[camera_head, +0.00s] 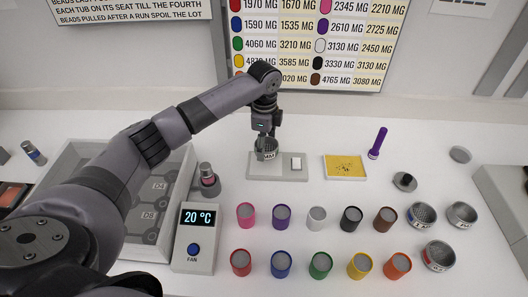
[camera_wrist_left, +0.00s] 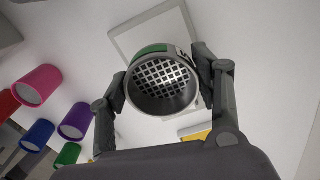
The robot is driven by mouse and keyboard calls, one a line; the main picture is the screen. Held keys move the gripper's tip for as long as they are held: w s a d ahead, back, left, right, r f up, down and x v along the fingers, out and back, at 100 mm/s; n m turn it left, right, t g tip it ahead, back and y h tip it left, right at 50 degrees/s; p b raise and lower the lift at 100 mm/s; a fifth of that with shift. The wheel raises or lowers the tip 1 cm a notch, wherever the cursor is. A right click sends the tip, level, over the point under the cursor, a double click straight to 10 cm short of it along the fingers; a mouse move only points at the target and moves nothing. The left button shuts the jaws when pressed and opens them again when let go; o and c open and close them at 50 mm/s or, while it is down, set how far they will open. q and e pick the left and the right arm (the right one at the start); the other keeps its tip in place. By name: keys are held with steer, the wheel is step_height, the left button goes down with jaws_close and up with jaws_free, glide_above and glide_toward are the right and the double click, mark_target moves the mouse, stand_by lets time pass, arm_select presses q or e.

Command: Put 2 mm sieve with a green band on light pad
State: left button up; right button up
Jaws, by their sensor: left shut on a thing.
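The 2 mm sieve with a green band (camera_wrist_left: 162,82) is a round metal cup with a square mesh, held between the two fingers of my left gripper (camera_wrist_left: 163,84). Its green band shows on the upper left side in the wrist view. In the head view my left gripper (camera_head: 267,141) points down, with the grey sieve (camera_head: 266,152) over the left part of the light pad (camera_head: 282,175). The pad is a flat grey slab with a pale square and a small white block at right. I cannot tell whether the sieve touches it. My right gripper is out of view.
A yellow-topped tray (camera_head: 345,167) lies right of the pad. Colored jars (camera_head: 317,218) stand in two rows in front. Other sieves (camera_head: 438,256) stand at right. A fan box (camera_head: 195,238) and a grey crate (camera_head: 75,160) are at left.

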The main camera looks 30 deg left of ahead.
arm_select(q)
step_height(320, 180, down, 4)
steer(key=shift+r+p, duration=0.2)
steer(key=shift+p, duration=0.15)
steer(key=shift+f, duration=0.25)
steer(key=shift+f, duration=0.15)
steer(key=o, duration=1.3)
step_height(320, 180, up, 11)
steer(key=shift+r+b, duration=0.1)
steer(key=shift+b, duration=1)
steer(key=shift+r, duration=0.55)
